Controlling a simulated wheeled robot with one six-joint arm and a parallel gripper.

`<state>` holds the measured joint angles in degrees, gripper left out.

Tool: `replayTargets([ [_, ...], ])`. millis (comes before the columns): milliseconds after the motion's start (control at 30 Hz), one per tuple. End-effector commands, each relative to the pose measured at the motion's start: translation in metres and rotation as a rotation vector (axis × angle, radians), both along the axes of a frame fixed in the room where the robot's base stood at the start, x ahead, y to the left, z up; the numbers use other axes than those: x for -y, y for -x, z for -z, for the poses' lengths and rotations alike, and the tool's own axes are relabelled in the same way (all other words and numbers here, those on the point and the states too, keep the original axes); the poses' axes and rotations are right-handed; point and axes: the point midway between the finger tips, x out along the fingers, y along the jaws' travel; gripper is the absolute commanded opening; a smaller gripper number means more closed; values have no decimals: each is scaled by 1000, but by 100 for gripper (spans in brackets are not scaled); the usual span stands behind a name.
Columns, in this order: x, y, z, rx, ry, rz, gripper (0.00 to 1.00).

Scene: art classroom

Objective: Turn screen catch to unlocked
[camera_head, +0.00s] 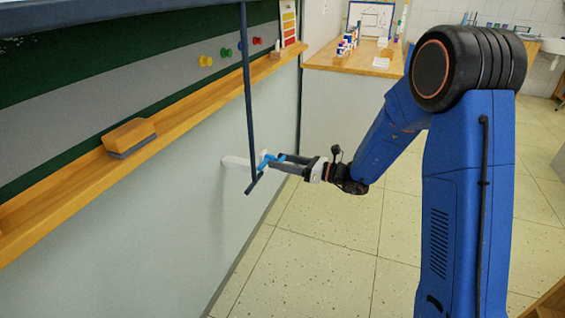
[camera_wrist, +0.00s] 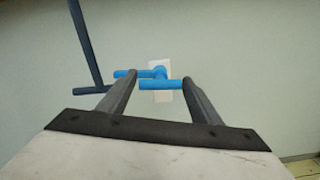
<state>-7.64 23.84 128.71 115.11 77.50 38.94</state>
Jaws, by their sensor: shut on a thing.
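The screen catch has a bright blue handle (camera_head: 266,160) on a white mount (camera_head: 236,162) that stands out from the pale wall below the board. In the wrist view the blue handle (camera_wrist: 157,86) has two offset bars and lies roughly level across the picture, with the white mount (camera_wrist: 163,96) behind it. My gripper (camera_head: 279,163) reaches it from the right and is shut on it. In the wrist view the gripper (camera_wrist: 160,78) has one finger at each side of the handle. Which bar each finger touches is hard to tell.
A thin dark rod (camera_head: 248,95) hangs from the dark screen edge above and ends in a crossbar (camera_head: 254,184) close to the catch. A wooden ledge (camera_head: 200,107) holds an eraser (camera_head: 130,136). A bench (camera_head: 350,63) with bottles stands behind. Open floor (camera_head: 310,250) lies below my arm.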

Motion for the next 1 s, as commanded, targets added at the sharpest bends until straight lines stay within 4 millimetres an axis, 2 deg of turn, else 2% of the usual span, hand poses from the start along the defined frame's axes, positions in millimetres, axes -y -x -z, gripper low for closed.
replayTargets([
  [1000,0,0,-1,-864,-314,0,18],
])
